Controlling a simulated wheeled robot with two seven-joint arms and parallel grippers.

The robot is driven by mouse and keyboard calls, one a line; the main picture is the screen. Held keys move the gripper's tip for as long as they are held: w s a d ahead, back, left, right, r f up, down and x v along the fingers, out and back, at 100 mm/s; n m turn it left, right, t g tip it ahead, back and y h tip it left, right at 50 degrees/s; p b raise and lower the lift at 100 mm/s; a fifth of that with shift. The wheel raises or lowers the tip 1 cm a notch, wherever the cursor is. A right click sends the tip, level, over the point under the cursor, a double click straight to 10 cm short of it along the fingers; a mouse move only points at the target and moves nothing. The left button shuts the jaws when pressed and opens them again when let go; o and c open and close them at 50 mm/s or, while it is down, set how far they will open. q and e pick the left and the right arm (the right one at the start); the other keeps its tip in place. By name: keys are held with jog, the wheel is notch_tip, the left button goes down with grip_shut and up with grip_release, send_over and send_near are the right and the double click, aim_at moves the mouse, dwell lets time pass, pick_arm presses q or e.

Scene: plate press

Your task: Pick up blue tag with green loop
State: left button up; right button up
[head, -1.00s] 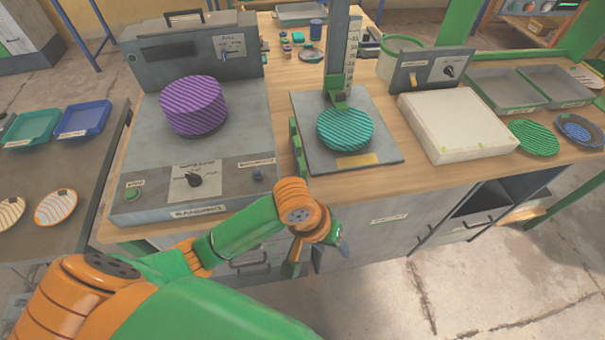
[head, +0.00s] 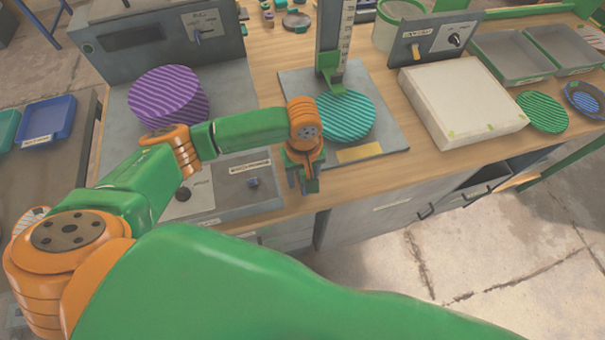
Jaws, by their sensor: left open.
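I cannot clearly make out a blue tag with a green loop. Several small coloured items (head: 268,19) lie at the back of the workbench, too small to tell apart, and the top edge cuts off part of that area. My left gripper (head: 303,187) is open and empty, pointing down over the bench's front edge. It is in front of the teal striped disc (head: 346,118) and to the right of the grey machine's front panel. My right gripper is not in view.
A purple striped cylinder (head: 168,97) sits on the grey machine. A gauge column (head: 332,40) stands behind the teal disc. A white block (head: 462,100), a green striped disc (head: 542,111), a blue plate (head: 584,99) and grey trays (head: 513,57) are at the right.

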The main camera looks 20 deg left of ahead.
pick_arm(q)
jog(key=shift+w+a+f, duration=0.15)
jog(key=shift+f, duration=0.35)
jog(key=shift+w+a+f, duration=0.2)
jog(key=shift+w+a, duration=0.05)
jog(key=shift+w, duration=0.1)
jog(key=shift+s+d+r, duration=0.15)
jog(key=shift+s+d, duration=0.05)
jog(key=shift+s, duration=0.05)
grip_shut()
jog(key=shift+w+a, duration=0.1)
jog(key=shift+w, duration=0.05)
